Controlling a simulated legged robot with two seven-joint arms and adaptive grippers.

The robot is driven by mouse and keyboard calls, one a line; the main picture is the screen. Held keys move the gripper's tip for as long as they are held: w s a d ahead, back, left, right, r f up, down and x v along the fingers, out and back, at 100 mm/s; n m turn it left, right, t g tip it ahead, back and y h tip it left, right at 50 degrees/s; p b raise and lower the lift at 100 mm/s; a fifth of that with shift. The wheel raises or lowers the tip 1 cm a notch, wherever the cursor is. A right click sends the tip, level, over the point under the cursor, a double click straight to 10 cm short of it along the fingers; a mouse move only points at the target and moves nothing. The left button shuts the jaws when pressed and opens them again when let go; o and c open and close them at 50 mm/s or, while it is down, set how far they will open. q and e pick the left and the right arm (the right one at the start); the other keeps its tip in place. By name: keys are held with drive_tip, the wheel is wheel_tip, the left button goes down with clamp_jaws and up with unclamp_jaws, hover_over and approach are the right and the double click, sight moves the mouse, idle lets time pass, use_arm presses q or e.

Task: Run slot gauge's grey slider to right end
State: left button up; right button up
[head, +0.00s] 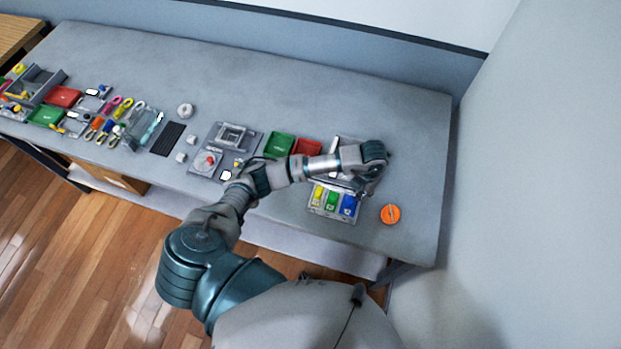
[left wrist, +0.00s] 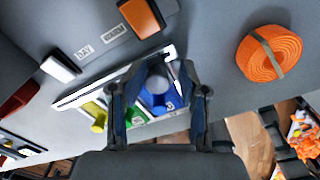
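A long pale strip with a dark slot (left wrist: 85,95), which looks like the slot gauge, runs slantwise across the left wrist view. In the head view my arm mostly covers that place. My left gripper (head: 371,166) points down over its right part. In the left wrist view the left gripper (left wrist: 163,72) has its two fingers apart, near the strip's right end. I cannot clearly make out the grey slider, or whether a finger touches it. My right gripper is not in view.
Yellow, green and blue pieces (head: 333,201) sit in a tray below the gripper. An orange strap roll (head: 390,214) lies to the right. Red (head: 307,147) and green (head: 279,145) trays stand left. The table's right end (head: 420,150) is clear.

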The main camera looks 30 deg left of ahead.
use_arm(q)
drive_tip(key=shift+r, duration=0.1)
wheel_tip(320, 180, up, 6)
drive_tip(key=p, duration=0.4)
drive_tip(key=shift+w, duration=0.1)
drive_tip(key=shift+c, duration=0.2)
drive_tip(key=c, duration=0.4)
drive_tip(key=shift+r+p, duration=0.3)
drive_tip(key=shift+c, duration=1)
wheel_tip(320, 180, up, 5)
drive_tip(key=p, duration=0.3)
drive_tip(key=shift+r, duration=0.2)
